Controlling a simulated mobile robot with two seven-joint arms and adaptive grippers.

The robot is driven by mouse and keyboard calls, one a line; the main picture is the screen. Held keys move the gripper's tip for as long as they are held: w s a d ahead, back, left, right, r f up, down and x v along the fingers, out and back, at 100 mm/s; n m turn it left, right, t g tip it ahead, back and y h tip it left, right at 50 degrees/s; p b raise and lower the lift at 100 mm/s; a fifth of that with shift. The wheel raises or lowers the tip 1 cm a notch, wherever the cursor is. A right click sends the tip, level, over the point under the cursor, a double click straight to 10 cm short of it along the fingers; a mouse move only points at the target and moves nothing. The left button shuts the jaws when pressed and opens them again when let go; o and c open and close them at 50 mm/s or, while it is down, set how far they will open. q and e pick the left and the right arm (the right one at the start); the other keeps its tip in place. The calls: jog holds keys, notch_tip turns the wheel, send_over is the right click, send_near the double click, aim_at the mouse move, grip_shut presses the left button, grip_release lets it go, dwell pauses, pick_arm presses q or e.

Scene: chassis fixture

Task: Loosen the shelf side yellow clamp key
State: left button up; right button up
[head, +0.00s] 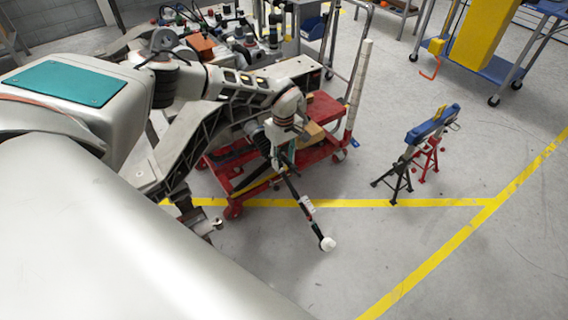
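A blue beam (432,124) rests across a black stand (396,180) and a red stand (430,158) on the floor right of centre. A small yellow part (438,112) sits on top of the beam; it may be the yellow clamp key, but it is too small to tell. My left gripper (279,160) is left of the beam, well apart from it, above the red cart. A long black rod (307,206) with a white round end slants down from it. I cannot tell how the fingers stand.
A red cart (322,107) with a tall pale post (358,90) stands behind my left arm. A blue shelf trolley (500,66) with a yellow panel (484,35) is at upper right. Yellow tape (440,258) marks the grey floor, which is clear around the stands.

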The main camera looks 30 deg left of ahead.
aim_at(284, 168)
pick_arm(q)
jog(key=shift+f, duration=1.2)
jog(key=shift+d, duration=0.1)
grip_shut()
